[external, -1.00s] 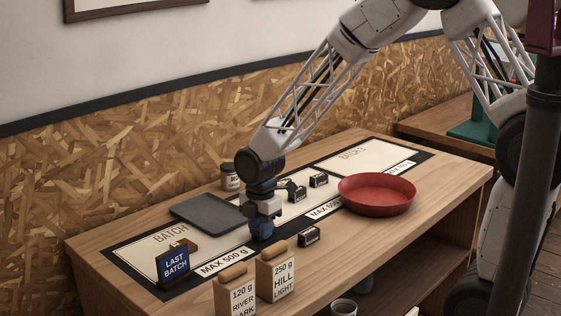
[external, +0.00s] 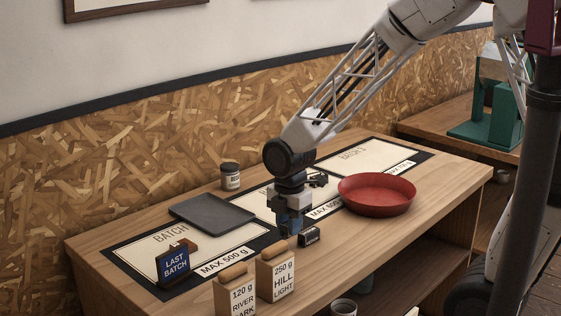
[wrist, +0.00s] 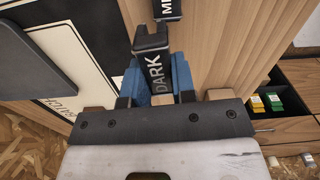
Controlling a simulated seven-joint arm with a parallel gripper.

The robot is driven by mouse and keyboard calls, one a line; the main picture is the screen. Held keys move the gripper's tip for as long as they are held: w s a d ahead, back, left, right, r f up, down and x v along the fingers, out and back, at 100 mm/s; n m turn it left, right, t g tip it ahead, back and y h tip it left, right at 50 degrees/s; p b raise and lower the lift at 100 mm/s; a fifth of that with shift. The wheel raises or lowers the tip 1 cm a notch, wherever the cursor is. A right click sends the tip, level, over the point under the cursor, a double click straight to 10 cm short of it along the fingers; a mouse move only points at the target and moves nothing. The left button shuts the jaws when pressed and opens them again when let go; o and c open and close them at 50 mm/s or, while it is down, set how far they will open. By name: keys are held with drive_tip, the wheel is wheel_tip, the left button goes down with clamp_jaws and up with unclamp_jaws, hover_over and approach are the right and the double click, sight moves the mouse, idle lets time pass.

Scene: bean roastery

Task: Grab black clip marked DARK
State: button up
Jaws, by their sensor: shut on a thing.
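The black clip marked DARK (wrist: 157,75) is between the blue fingers of my gripper (wrist: 158,80) in the wrist view, its white lettering facing the camera. My gripper (external: 291,225) is shut on it, low over the middle of the bench in the external view. There I cannot make the DARK clip out among the fingers. Another black clip (external: 309,236) lies on the bench just right of my fingers. A black clip with lettering starting "ME" (wrist: 167,9) shows just ahead in the wrist view.
A red bowl (external: 377,195) stands to the right. A dark grey tray (external: 212,214), a jar (external: 230,176) and the LAST BATCH sign (external: 173,264) are to the left. Two paper bags (external: 275,272) (external: 236,292) stand at the front edge.

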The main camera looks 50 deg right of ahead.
drive_tip(key=shift+s+d+r, duration=0.15)
drive_tip(key=shift+s+r, duration=0.05)
drive_tip(key=shift+s, duration=1.6)
drive_tip(key=shift+s+d+r, duration=0.1)
drive_tip(key=shift+s+r, duration=0.05)
drive_tip(key=shift+s, duration=1.6)
